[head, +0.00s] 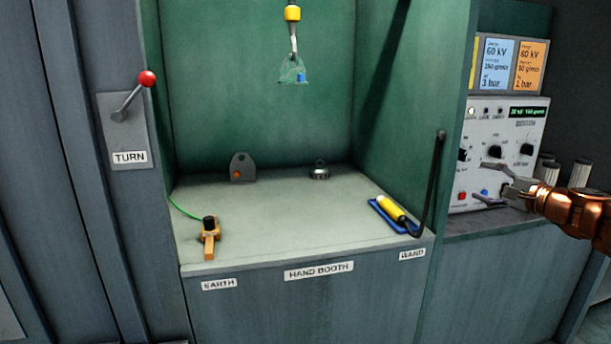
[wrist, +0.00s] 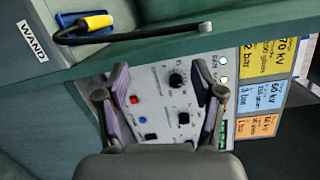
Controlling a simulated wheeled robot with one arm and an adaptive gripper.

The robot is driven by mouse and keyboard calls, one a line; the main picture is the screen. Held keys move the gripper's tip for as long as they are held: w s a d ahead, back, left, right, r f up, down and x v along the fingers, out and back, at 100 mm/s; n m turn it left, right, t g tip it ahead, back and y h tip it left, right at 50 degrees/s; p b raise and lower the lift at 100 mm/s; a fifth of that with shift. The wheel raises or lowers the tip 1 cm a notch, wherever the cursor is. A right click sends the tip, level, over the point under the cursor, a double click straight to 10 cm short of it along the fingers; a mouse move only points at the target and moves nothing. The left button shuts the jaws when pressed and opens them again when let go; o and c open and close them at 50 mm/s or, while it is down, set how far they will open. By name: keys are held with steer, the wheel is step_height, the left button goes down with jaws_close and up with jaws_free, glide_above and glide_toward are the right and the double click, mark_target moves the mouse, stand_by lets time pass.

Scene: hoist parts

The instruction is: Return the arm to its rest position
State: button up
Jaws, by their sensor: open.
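My gripper (head: 497,182) is at the right in the head view, in front of the control panel (head: 485,132). Its fingers are apart and nothing is between them. In the wrist view my gripper (wrist: 165,95) shows two spread fingers with the panel's knobs and buttons (wrist: 176,80) behind the gap. Whether the fingers touch the panel cannot be told. My copper-coloured arm (head: 575,208) reaches in from the right edge.
The green booth holds a yellow wand (head: 391,208) on a blue tray, an orange clamp (head: 209,237), a grey plate (head: 243,167) and a small round part (head: 319,171). A yellow hoist hook (head: 293,45) hangs above. A red-knobbed lever (head: 134,95) is at left.

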steer(key=s+a+f+n+g+y, duration=0.1)
steer(key=s+a+n+g+y, duration=0.15)
steer(key=a, duration=0.85)
steer(key=s+a+n+g+y, duration=0.1)
steer(key=s+a+n+g, duration=0.25)
steer(key=a, duration=0.75)
steer(key=s+a+f+n+g+h, duration=0.2)
steer(key=s+a+f+n+g, duration=0.5)
steer(key=s+a, duration=0.65)
steer(key=s+f+n+g+h, duration=0.1)
steer(key=s+f+g+h, duration=0.15)
steer(key=s+f, duration=0.85)
steer(key=s+d+f+n+g+h, duration=0.1)
steer(key=s+d+f+h, duration=0.3)
steer(key=s, duration=0.5)
steer(key=s+d+f+n+g+h, duration=0.1)
steer(key=s+d+f+g+h, duration=0.1)
steer(key=s+d, duration=0.55)
step_height(320, 180, up, 20)
steer(key=s+a+t+p, duration=0.1)
steer(key=s+p, duration=0.1)
steer(key=p, duration=1.6)
steer(key=shift+a+f, duration=0.2)
steer(key=shift+a, duration=0.15)
